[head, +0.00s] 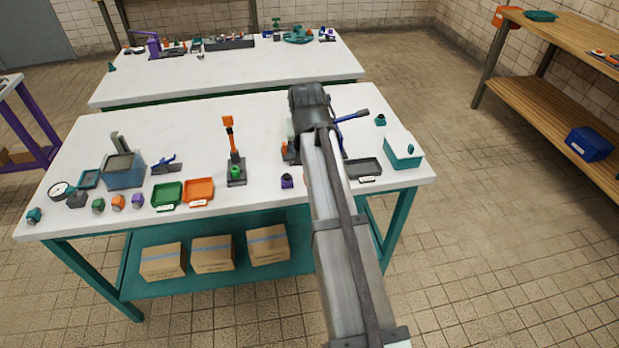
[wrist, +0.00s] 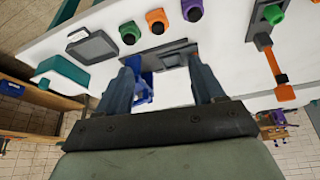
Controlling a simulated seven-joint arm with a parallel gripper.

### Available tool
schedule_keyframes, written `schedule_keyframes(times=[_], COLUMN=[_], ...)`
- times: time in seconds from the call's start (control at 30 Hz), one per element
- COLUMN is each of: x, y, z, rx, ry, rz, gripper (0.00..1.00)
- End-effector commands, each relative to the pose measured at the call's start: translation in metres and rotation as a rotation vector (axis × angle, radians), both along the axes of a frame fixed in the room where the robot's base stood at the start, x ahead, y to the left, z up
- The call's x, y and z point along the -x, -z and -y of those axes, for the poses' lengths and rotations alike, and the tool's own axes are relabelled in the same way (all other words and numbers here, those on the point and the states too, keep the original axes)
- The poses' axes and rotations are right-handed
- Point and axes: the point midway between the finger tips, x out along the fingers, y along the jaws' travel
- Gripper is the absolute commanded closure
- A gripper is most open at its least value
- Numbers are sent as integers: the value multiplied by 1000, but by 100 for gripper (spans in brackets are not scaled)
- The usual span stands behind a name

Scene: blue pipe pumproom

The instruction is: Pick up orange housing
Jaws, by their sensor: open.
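A small orange housing (wrist: 157,20) with a dark opening stands near the table edge at the top of the wrist view, between a green one (wrist: 130,30) and a purple one (wrist: 192,10). In the head view my arm appears to hide it; the purple one (head: 287,181) shows left of the arm. Another small orange piece (head: 118,201) stands at the table's left front. My gripper (wrist: 162,78) is open, its fingers apart over a grey and blue device (wrist: 145,85). The orange housing lies beyond the fingertips, outside them. My fingers do not show clearly in the head view.
A grey tray (head: 362,168) and a teal box (head: 403,152) stand at the right of the white table. A stand with an orange top (head: 232,150) rises left of my arm. Green (head: 167,195) and orange (head: 198,190) trays lie further left.

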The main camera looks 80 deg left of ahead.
Motion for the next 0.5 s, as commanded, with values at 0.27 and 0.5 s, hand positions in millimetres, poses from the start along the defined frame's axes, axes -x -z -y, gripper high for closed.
schedule_keyframes(times=[0.27, 0.5], x=[-3, -6], y=[17, 53], z=[2, -14], rx=[24, 22], ry=[72, 70], rz=[-24, -24], gripper=[32, 32])
